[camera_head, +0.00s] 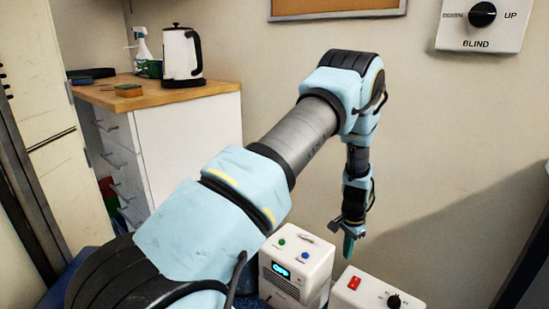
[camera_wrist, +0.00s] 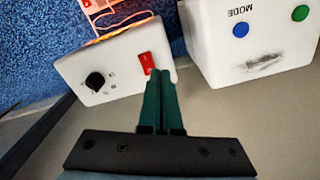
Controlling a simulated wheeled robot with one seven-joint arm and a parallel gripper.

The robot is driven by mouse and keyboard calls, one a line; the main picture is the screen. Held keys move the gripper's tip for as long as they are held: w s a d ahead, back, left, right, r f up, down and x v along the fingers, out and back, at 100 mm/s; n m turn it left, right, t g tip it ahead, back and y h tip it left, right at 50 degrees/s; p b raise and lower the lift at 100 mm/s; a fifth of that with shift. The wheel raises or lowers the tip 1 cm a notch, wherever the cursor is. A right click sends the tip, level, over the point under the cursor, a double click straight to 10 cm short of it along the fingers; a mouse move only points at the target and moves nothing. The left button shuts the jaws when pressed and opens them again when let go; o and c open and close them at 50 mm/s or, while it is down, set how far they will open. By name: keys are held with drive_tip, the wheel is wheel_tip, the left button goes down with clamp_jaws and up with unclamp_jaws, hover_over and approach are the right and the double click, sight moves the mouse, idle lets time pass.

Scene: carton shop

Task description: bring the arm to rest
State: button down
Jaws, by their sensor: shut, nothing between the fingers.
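My arm reaches forward and bends down at its far end in the head view. My gripper (camera_head: 349,245) hangs there, pointing down, above and between two white boxes. In the wrist view my gripper (camera_wrist: 166,78) has its two green fingers shut together with nothing between them. The fingertips overlap the edge of the white box with a red switch in that view. I cannot tell from this whether they touch it.
A white box with green and blue buttons (camera_head: 314,257) stands beside a white box with red switch and black knob (camera_head: 366,301). A wooden-topped counter (camera_head: 210,88) holds a kettle (camera_head: 181,55), spray bottle (camera_head: 142,46) and sponge (camera_head: 128,90). A BLIND switch (camera_head: 511,28) is on the wall.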

drive_tip(key=a+r+n, duration=0.6)
drive_tip(key=a+r, duration=1.2)
drive_tip(key=a, duration=0.1)
drive_tip(key=s+a+r+n+t, duration=0.1)
drive_tip(key=s+a+r+n, duration=0.65)
drive_tip(key=s+a, duration=0.65)
wheel_tip(320, 180, up, 22)
drive_tip(key=w+m+p, duration=0.1)
drive_tip(key=p, duration=2)
drive_tip(key=shift+w+a+r, duration=0.15)
drive_tip(key=shift+a, duration=0.05)
